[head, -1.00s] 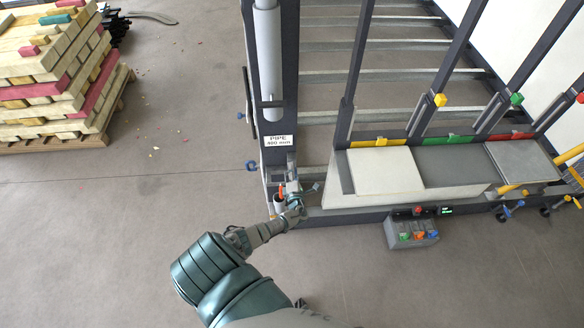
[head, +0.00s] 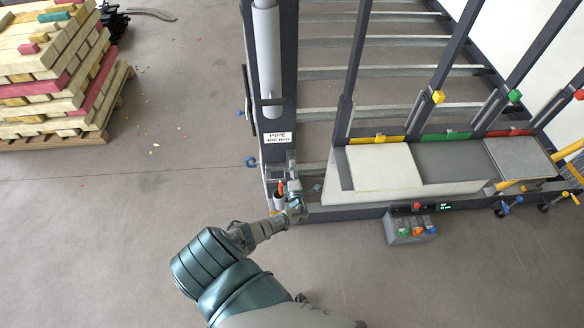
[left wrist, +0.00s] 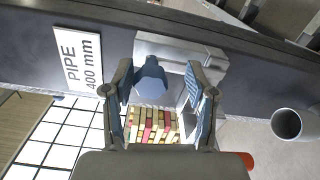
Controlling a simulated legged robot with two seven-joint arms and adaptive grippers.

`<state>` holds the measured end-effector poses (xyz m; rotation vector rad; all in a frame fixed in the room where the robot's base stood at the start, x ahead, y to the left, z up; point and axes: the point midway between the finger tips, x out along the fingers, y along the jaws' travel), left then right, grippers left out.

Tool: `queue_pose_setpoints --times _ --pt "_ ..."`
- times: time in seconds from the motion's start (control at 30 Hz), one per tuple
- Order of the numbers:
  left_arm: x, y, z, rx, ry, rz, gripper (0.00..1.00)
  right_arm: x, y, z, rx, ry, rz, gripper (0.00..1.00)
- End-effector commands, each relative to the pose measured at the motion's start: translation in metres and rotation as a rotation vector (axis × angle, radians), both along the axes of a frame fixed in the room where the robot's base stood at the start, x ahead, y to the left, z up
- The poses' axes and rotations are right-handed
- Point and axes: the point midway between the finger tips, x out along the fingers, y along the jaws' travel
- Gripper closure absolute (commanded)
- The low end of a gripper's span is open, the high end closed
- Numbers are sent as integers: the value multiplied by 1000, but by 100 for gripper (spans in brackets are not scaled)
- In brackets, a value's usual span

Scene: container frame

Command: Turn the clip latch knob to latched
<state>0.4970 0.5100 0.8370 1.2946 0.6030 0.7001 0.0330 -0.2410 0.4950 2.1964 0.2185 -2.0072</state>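The clip latch knob (left wrist: 151,80) is a blue faceted knob in front of a light grey metal plate (left wrist: 180,50) in the left wrist view. My left gripper (left wrist: 160,84) is open, with one blue-padded finger on each side of the knob. The knob sits nearer the left finger; I cannot tell whether they touch. In the head view my left gripper (head: 297,207) is small at the foot of the dark post, below the pipe sign (head: 279,138). My right gripper is not in view.
The dark frame post (head: 278,75) carries a vertical grey pipe (head: 267,50). A grey box with coloured buttons (head: 409,229) is at right. A hollow grey cylinder (left wrist: 290,124) stands right of the gripper.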

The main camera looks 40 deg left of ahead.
Motion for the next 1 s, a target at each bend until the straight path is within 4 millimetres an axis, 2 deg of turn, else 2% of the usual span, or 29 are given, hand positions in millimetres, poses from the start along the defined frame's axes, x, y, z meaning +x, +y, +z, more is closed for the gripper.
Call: queue_pose_setpoints --times 0.23,0.37,0.8,1.0 --pt "1 5 3 3 -7 5 41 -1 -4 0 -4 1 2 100" --pt "-5 0 3 2 -8 4 41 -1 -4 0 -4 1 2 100" --pt "-62 -71 2 1 -4 4 41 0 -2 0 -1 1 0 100" --pt "-75 -87 2 3 -3 4 41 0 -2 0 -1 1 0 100"
